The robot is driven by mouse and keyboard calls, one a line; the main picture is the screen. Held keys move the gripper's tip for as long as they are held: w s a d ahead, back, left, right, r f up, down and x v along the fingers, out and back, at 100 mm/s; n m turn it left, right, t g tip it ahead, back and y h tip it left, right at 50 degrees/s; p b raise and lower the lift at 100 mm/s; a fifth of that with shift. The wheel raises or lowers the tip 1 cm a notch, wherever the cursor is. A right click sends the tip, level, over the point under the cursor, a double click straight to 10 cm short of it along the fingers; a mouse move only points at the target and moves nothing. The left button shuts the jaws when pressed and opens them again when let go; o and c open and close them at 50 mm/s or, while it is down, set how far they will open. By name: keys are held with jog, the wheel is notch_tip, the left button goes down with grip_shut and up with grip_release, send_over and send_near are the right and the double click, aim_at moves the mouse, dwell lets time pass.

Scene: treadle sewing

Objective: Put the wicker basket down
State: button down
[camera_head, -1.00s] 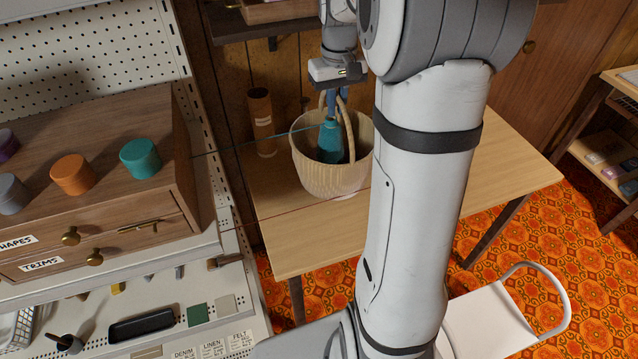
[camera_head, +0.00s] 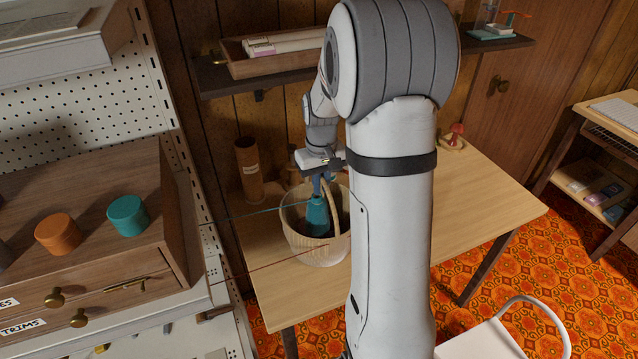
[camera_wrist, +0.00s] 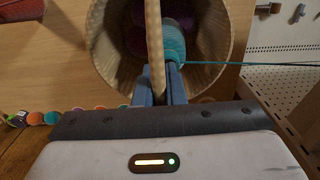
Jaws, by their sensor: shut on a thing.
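The pale wicker basket (camera_head: 329,252) is at the left part of the wooden table (camera_head: 421,239), upright; I cannot tell whether its bottom touches the tabletop. Teal yarn (camera_head: 316,216) lies inside, with a strand running out to the left. My gripper (camera_head: 321,186) is above the basket, shut on its hoop handle (camera_head: 334,208). In the wrist view my gripper (camera_wrist: 160,94) has the handle (camera_wrist: 154,40) between its fingers. The basket's rim (camera_wrist: 232,45), teal yarn (camera_wrist: 174,38) and darker purple balls (camera_wrist: 124,32) show behind it.
A brown tube (camera_head: 248,170) stands behind the basket to the left. A shelf with a tray (camera_head: 270,58) hangs above. The drawer cabinet (camera_head: 120,225) and pegboard rack are at the left. The table is clear to the right, except a red mushroom-like item (camera_head: 456,134) at the back.

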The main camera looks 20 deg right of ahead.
jog(key=shift+f, duration=0.15)
jog(key=c, duration=1.5)
grip_release()
